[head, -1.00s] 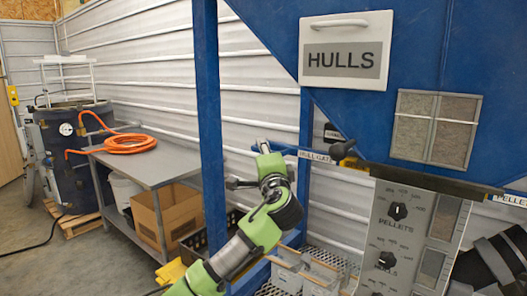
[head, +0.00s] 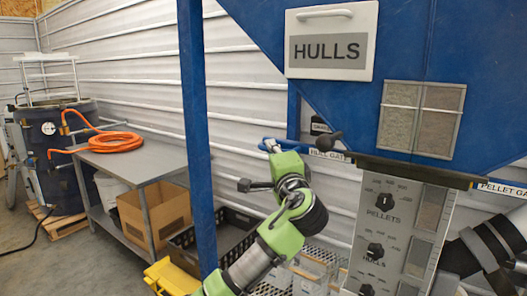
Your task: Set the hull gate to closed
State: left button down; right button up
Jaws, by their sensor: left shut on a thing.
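The hull gate (head: 322,153) is a blue slide bar with a white label, low on the blue hopper (head: 395,45). The bar runs left out of the hopper, in front of the white wall panels. My left gripper (head: 278,180) is at its outer left end and is shut on the gate's handle. A dark knobbed end (head: 243,185) sticks out to the left of the gripper. My green wrist hides most of the fingers and of the handle. A black knob (head: 329,141) stands by the bar near the hopper. My right gripper is not in view.
A blue post (head: 194,130) stands just left of my left arm. The pellet gate label (head: 502,189) is at the right. A control panel (head: 395,230) with several dials hangs below the hopper. A steel table (head: 160,165) with an orange hose stands at the left.

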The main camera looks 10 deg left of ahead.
pick_arm(q)
jog(key=c, duration=2.1)
grip_release()
jog(key=shift+d+f, duration=0.15)
jog(key=shift+d, duration=0.2)
jog(key=shift+s, duration=0.2)
jog(key=v, duration=1.1)
jog(key=shift+s+d, duration=0.15)
jog(key=shift+s, duration=0.2)
